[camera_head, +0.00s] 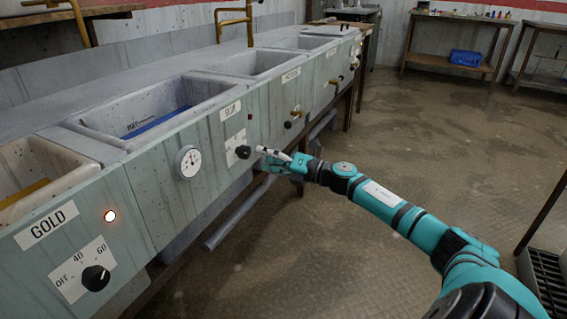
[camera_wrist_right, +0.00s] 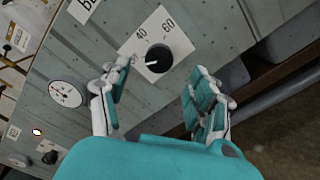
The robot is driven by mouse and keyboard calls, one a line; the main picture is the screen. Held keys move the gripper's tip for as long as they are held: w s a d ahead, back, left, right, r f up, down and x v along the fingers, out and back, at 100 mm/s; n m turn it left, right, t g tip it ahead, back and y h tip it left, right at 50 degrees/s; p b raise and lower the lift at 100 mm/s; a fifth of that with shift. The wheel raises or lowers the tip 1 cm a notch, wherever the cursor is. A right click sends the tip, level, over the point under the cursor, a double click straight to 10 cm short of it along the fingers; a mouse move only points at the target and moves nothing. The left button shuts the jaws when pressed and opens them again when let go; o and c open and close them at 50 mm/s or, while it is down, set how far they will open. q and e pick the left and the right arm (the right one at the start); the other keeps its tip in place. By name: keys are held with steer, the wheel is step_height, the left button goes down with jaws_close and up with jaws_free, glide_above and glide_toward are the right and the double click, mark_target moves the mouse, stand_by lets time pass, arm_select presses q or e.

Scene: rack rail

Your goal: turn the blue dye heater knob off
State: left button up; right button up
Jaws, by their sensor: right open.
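The blue dye heater knob is a round black knob (camera_head: 243,152) on a white dial plate, on the front of the basin with blue inside; that basin's label is hard to read. It also shows in the right wrist view (camera_wrist_right: 159,58), beside the printed 40 and 60. Its white mark points left there, and the left end of the plate is hidden behind a finger. My right gripper (camera_head: 270,156) is just right of the knob. In the right wrist view its fingers (camera_wrist_right: 162,78) are open, one on each side of the knob's position; contact cannot be told. My left gripper is out of view.
The GOLD knob (camera_head: 96,278) with a lit lamp (camera_head: 110,216) is at the front left. A round gauge (camera_head: 188,161) is left of the blue dye knob. More basins and knobs run along the bench (camera_head: 285,100). The floor (camera_head: 400,130) to the right is open.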

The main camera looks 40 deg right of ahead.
steer(key=shift+v, duration=2.7)
